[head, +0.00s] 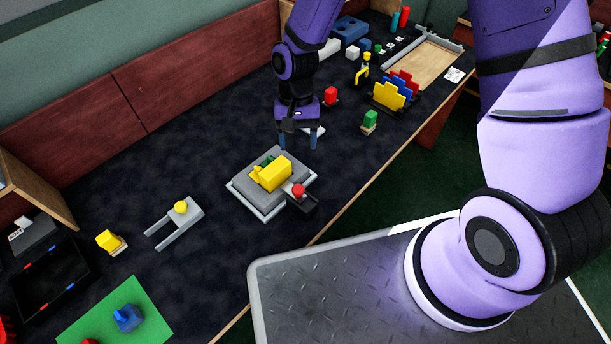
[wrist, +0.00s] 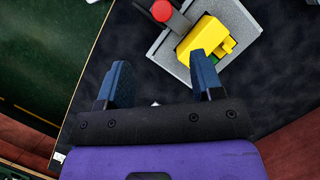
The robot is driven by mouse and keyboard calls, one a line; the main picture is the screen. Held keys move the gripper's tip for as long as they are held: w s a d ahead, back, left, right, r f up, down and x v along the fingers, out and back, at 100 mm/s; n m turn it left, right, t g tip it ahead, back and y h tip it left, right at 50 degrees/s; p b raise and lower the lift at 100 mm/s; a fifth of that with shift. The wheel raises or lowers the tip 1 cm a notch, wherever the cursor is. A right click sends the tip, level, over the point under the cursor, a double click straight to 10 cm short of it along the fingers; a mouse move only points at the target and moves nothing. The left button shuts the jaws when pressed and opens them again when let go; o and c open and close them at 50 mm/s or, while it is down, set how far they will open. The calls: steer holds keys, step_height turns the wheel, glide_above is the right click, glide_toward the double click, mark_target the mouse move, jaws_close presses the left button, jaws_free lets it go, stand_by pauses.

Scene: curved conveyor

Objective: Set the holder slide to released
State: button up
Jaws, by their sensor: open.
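A grey holder (head: 240,190) sits on the dark table, with a yellow block (head: 275,172) and a little green on top. A slide with a red knob (head: 298,190) is on its near right side, on a dark piece that juts past the grey plate. In the wrist view the holder (wrist: 170,60) is at the top, with the red knob (wrist: 162,11) at its upper left and the yellow block (wrist: 207,38) beside it. My gripper (head: 298,143) is open and empty, pointing down behind the holder and apart from it. Its fingers also show in the wrist view (wrist: 162,82).
A grey fork-shaped piece with a yellow knob (head: 181,207) lies left of the holder. Yellow, blue and red plates (head: 390,95) stand farther back. Bare table surrounds the holder.

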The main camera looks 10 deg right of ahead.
mark_target(298, 188)
steer(key=x, duration=1.3)
steer(key=shift+a, duration=0.15)
steer(key=shift+c, duration=0.3)
